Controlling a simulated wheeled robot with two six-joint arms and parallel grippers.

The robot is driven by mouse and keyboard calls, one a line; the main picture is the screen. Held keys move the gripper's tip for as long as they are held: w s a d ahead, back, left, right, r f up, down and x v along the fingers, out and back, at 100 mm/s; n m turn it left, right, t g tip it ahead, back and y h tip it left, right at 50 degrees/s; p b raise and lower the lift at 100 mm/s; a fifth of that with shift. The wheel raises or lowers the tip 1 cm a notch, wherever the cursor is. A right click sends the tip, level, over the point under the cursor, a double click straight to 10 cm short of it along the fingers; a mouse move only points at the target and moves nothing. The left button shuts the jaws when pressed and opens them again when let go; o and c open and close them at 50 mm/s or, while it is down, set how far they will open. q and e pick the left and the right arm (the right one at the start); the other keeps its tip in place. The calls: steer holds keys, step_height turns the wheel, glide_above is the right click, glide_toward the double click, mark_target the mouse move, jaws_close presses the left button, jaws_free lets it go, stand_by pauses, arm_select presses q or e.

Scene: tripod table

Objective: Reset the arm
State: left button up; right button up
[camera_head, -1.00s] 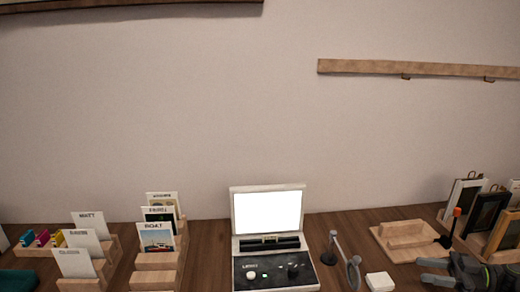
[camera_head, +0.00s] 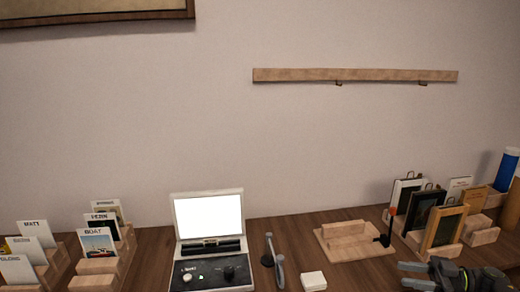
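My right gripper (camera_head: 409,275) shows at the lower right edge of the head view. Its two grey fingers point left and are spread apart with nothing between them. It is in front of the wooden rack of small frames, low over the table's near side. My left gripper is outside the view.
A device with a bright screen (camera_head: 209,217) stands on the wooden table (camera_head: 300,231). Card racks (camera_head: 104,265) are at left. A white box (camera_head: 314,281), a wooden stand (camera_head: 345,241) and framed pictures (camera_head: 443,229) are at right. A peg rail (camera_head: 355,76) hangs above.

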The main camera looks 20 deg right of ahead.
steer(key=w+a+f+m+t+h, duration=0.5)
steer(key=a+f+m+t+h, duration=0.1)
steer(key=a+t+h, duration=0.25)
steer(key=s+a+f+m+g+h, duration=0.2)
steer(key=s+f+m+h, duration=0.3)
steer(key=h, duration=0.4)
steer(key=s+a+f+m+g, duration=0.15)
steer(key=s+a+g, duration=0.4)
steer(key=s, duration=0.55)
steer(key=s+a+f+g, duration=0.3)
steer(key=s+a+g, duration=0.25)
steer(key=s, duration=0.55)
step_height(320, 180, down, 24)
steer(key=d+g, duration=0.2)
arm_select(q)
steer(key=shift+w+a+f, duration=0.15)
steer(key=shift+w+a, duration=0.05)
arm_select(e)
steer(key=s+a+f+g, duration=0.1)
steer(key=s+f, duration=1.4)
steer(key=f, duration=0.1)
steer(key=shift+s+f+y, duration=0.15)
steer(key=shift+s+y, duration=0.15)
steer(key=shift+y, duration=0.05)
steer(key=shift+g, duration=0.25)
